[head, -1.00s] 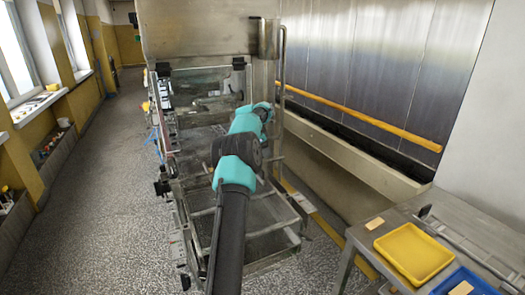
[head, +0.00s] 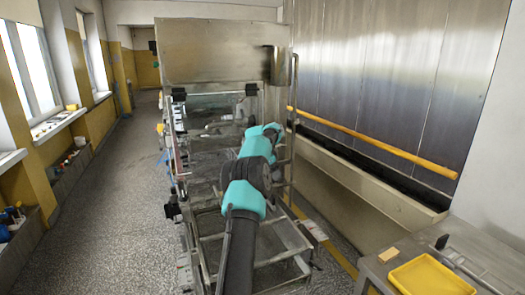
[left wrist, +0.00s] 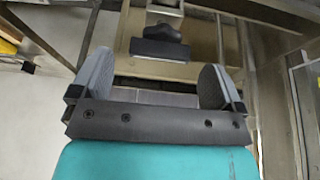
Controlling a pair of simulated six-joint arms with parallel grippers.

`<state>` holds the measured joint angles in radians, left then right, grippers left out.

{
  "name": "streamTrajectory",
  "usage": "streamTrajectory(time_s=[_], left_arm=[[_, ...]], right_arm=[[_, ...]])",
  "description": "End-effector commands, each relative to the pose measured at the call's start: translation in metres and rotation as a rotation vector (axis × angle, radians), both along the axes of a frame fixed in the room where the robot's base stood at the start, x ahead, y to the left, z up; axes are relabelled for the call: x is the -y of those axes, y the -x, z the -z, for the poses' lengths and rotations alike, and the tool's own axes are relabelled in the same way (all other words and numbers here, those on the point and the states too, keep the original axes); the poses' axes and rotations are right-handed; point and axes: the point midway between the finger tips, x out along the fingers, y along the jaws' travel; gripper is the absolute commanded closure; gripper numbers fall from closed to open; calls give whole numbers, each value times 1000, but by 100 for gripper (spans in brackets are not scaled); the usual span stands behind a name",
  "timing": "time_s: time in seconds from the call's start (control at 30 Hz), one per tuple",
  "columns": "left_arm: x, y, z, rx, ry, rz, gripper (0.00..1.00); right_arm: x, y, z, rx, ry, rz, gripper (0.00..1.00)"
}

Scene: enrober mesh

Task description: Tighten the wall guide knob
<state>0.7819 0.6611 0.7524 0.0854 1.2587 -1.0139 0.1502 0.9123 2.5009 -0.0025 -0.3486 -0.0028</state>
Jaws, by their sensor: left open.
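A dark, lobed knob (left wrist: 158,32) shows in the left wrist view, above a black block (left wrist: 160,49) on a beige metal part. I cannot be sure that it is the wall guide knob. My left gripper (left wrist: 157,82) is open, its two grey fingers wide apart with nothing between them. The knob lies beyond the fingertips and apart from them. In the head view my teal and black arm reaches over the metal mesh machine (head: 205,165); its fingers cannot be made out there, and the arm hides part of the frame. My right gripper is not in view.
A yellow tray (head: 432,277) sits on a metal table (head: 385,250) at lower right. A yellow rail (head: 375,143) runs along the steel wall. Black fittings (head: 179,95) stick out from the machine's frame. The floor (head: 110,210) on the left is clear.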

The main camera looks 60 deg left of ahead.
Motion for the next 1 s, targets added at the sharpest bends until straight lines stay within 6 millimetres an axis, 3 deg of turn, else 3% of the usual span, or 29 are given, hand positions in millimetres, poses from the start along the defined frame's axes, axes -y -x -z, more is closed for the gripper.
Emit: streamTrajectory(time_s=[0.67,1.0], left_arm=[[-8,48,-117,3,-4,-2,6],[-9,57,-140,1,-1,0,6]], right_arm=[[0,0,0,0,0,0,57],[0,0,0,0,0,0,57]])
